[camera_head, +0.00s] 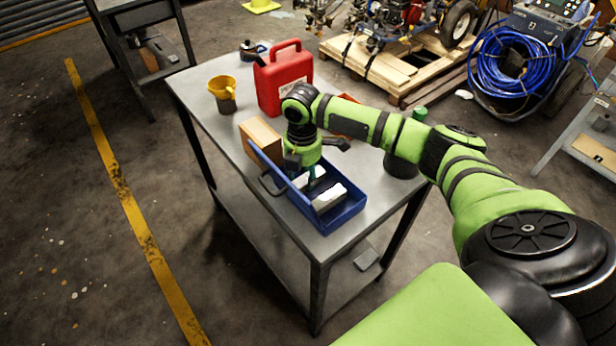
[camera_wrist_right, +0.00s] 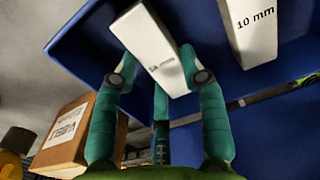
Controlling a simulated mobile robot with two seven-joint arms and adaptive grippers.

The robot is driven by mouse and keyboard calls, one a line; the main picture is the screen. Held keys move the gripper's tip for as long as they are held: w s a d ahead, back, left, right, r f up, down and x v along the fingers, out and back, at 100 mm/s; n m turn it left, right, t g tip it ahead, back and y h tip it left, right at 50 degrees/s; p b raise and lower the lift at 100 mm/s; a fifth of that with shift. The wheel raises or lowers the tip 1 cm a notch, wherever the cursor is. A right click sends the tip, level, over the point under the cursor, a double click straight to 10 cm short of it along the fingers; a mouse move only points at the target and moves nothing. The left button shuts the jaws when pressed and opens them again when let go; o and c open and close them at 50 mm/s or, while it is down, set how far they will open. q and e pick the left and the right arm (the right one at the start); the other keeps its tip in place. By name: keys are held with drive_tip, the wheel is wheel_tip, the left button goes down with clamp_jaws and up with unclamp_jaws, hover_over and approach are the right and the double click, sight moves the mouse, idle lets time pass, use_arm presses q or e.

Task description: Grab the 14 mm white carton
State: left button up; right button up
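The white carton (camera_wrist_right: 152,48) is in the right wrist view, and its blurred label seems to read 14 mm. In the head view a white carton (camera_head: 309,178) sits in the blue bin beside my right gripper. My right gripper (camera_wrist_right: 158,62) has two teal fingertips at the carton's edges and a third finger by its lower end. Whether they press on it I cannot tell. In the head view my right gripper (camera_head: 313,174) reaches down into the blue bin (camera_head: 345,216). My left gripper is not in view.
Another white carton (camera_wrist_right: 252,30), marked 10 mm, stands close by in the bin. A brown box (camera_head: 262,138) is just behind the bin.

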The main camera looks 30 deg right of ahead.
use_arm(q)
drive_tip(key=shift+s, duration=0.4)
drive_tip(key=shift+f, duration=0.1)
use_arm(e)
drive_tip(key=shift+r, duration=0.1)
